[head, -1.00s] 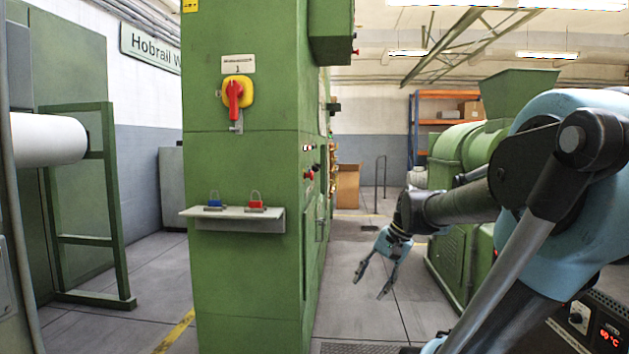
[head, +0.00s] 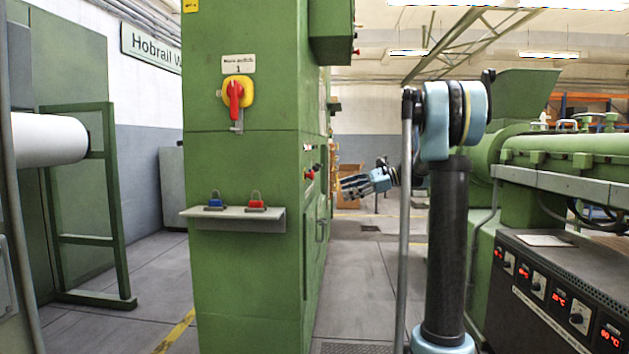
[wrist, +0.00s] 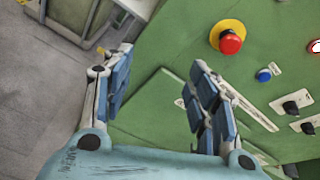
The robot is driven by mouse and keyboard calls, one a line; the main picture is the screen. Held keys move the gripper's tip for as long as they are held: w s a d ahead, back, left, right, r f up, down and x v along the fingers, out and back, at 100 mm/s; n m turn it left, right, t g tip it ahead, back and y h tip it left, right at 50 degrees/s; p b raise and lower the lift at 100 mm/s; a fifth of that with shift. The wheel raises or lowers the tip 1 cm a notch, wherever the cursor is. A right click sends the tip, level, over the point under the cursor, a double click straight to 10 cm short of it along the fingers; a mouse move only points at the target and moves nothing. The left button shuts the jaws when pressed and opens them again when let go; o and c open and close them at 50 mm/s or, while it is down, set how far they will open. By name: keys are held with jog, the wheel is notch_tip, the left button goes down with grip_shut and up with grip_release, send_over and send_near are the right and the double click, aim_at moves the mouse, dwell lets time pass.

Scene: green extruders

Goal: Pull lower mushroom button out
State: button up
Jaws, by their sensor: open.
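A red mushroom button (head: 310,175) sticks out from the right side face of the green cabinet (head: 245,275) in the head view. In the wrist view a red mushroom button with a yellow collar (wrist: 230,42) is at the upper right. I cannot tell for sure that these are the same button. A smaller red button (head: 355,51) is on the upper box. My gripper (head: 343,187) is open and empty, pointing left toward the cabinet side at about button height. In the wrist view my gripper (wrist: 164,66) has its fingers apart, with the yellow-collared button right of them.
A blue button (wrist: 264,75) and black knobs (wrist: 291,108) are near the mushroom button. Another red part (wrist: 314,47) is at the right edge. A shelf with padlocks (head: 233,222) juts from the cabinet front. A control box (head: 555,290) stands at right. The aisle floor is clear.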

jog(key=w+d+r+m+y, duration=0.2)
jog(key=w+d+r+y, duration=0.1)
jog(key=w, duration=0.7)
send_near(313, 176)
jog(key=w+a, duration=0.1)
jog(key=a, duration=0.5)
jog(key=w+a, duration=0.1)
jog(key=a, duration=0.3)
jog(key=shift+w+f, duration=0.2)
jog(key=shift+w, duration=0.15)
